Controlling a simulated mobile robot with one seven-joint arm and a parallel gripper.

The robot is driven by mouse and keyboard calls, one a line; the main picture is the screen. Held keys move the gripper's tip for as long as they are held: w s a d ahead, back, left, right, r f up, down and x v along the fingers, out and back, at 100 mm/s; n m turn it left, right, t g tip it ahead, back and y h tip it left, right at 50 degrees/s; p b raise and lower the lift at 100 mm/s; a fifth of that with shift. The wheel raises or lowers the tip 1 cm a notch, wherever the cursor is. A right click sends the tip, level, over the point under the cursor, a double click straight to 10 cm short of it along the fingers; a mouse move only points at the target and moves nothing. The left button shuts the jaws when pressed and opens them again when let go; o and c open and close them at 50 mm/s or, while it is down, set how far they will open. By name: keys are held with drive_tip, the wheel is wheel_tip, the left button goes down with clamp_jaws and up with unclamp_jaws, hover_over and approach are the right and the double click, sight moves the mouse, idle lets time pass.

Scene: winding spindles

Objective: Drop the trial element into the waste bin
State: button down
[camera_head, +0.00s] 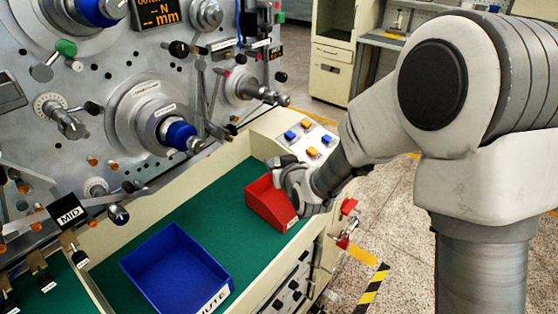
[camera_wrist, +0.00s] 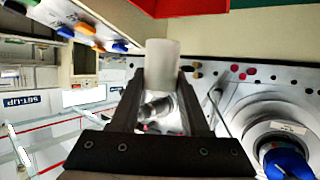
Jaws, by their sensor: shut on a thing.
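A pale, whitish cylinder (camera_wrist: 162,54), which I take to be the trial element, is between my fingertips in the wrist view. My gripper (camera_wrist: 161,82) is shut on it, and its end sticks out beyond the fingers. In the head view my gripper (camera_head: 279,164) is over the far end of a red bin (camera_head: 270,207) on the green bench, partly covering the bin. The cylinder cannot be made out there. The red bin carries a small white label too small to read; its edge also shows at the top of the wrist view (camera_wrist: 185,7).
A larger blue tray (camera_head: 180,268), labelled with letters ending in "UTE", stands nearer on the green bench top (camera_head: 140,235). The machine's face with spindles and knobs (camera_head: 150,115) rises at the left. A panel with blue and orange buttons (camera_head: 300,140) lies behind the red bin.

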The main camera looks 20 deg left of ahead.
drive_tip(key=b, duration=0.2)
hover_over(279, 207)
drive_tip(key=shift+a+f, duration=0.1)
drive_tip(key=shift+f, duration=2.25)
wheel_tip(279, 207, down, 5)
drive_tip(key=b, duration=0.5)
drive_tip(key=shift+r, duration=0.1)
drive_tip(key=shift+c, duration=1.5)
unclamp_jaws()
drive_tip(key=b+v, duration=0.4)
drive_tip(key=v, duration=0.8)
